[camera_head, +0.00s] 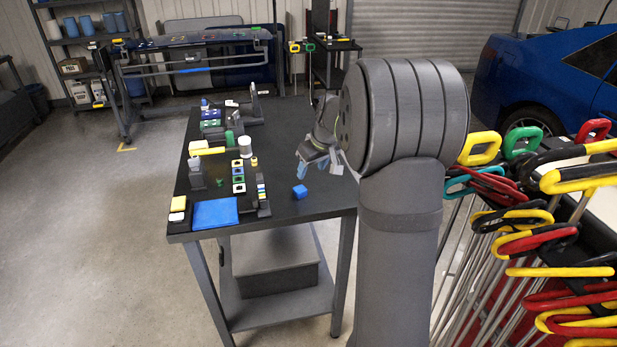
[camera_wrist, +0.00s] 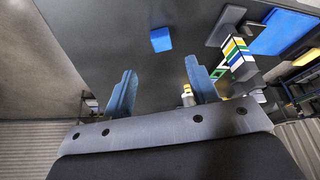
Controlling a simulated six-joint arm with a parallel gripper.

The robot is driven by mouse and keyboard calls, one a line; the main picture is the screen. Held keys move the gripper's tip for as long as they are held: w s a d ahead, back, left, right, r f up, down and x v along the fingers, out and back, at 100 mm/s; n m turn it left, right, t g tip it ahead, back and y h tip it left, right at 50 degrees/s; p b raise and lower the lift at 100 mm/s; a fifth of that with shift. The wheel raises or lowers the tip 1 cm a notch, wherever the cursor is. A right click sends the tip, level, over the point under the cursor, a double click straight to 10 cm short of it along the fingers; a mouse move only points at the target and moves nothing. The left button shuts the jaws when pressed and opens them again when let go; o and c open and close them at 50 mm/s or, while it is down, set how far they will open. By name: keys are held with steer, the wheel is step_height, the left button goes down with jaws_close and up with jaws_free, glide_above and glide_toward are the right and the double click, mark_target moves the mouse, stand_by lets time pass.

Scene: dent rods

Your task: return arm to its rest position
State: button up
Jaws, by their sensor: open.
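My gripper (camera_head: 313,167) is over the right part of the black table (camera_head: 315,203), behind and above a small blue block (camera_head: 300,191). In the wrist view my gripper (camera_wrist: 162,92) shows two blue fingers spread apart with nothing between them. The blue block also shows in the wrist view (camera_wrist: 160,39), beyond the fingers and apart from them. My large grey arm links hide the table's right side in the head view.
A blue mat (camera_head: 215,213), a white cylinder (camera_head: 245,147) and several small coloured parts crowd the table's left half. A rack of rods with coloured handles (camera_head: 540,215) stands close on the right. A blue car (camera_head: 545,80) is behind. Floor on the left is clear.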

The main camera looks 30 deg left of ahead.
mark_target(303, 191)
steer(key=shift+s+d+r, duration=0.1)
steer(key=shift+d+r, duration=0.1)
steer(key=shift+r, duration=0.3)
steer(key=x, duration=1.2)
steer(key=shift+f, duration=0.3)
step_height(303, 191, up, 3)
steer(key=shift+f, duration=0.2)
steer(key=shift+r, duration=0.65)
steer(key=shift+f, duration=0.1)
